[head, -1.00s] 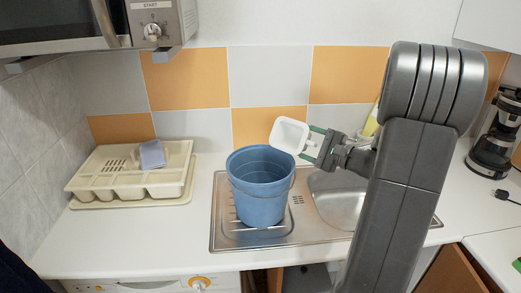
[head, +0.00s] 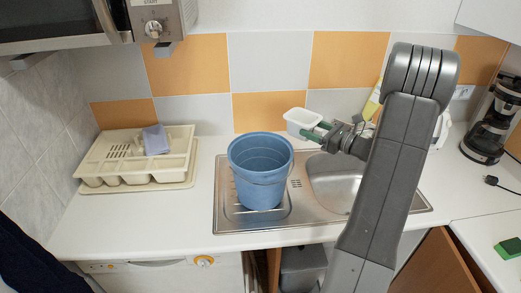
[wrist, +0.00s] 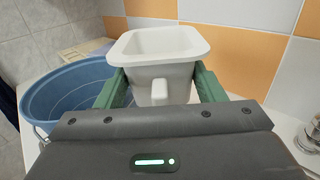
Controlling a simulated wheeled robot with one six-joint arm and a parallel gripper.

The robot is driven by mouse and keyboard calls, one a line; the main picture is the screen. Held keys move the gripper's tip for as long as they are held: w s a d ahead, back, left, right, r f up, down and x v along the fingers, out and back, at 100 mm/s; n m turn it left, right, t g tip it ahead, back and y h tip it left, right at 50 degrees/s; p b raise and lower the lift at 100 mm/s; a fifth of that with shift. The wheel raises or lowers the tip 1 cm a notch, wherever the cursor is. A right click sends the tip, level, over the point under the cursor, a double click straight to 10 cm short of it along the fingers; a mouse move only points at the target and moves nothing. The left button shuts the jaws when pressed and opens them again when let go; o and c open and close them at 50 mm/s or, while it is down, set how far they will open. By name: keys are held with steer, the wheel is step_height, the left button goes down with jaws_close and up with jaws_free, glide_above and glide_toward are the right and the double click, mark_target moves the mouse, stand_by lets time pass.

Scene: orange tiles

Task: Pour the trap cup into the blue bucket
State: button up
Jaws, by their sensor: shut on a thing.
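The trap cup is a white square-rimmed cup (head: 302,120) with a small tab; it also shows in the wrist view (wrist: 158,50). My gripper (head: 318,132) is shut on it, with a green finger on each side in the wrist view (wrist: 160,90). The cup is upright, and the part of its inside that shows is white. The blue bucket (head: 260,170) stands on the sink's drainboard, and the part of its inside that shows looks empty. The cup is beside the bucket's right rim, at the back right, not over the opening. In the wrist view the bucket (wrist: 62,100) lies to the left.
The steel sink (head: 335,185) has its basin right of the bucket. A cream cutlery tray (head: 110,160) with a lilac block (head: 155,139) is at left. A coffee maker (head: 490,125) stands at right. A microwave (head: 80,20) hangs at upper left.

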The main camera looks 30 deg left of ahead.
steer(key=shift+r, duration=2.55)
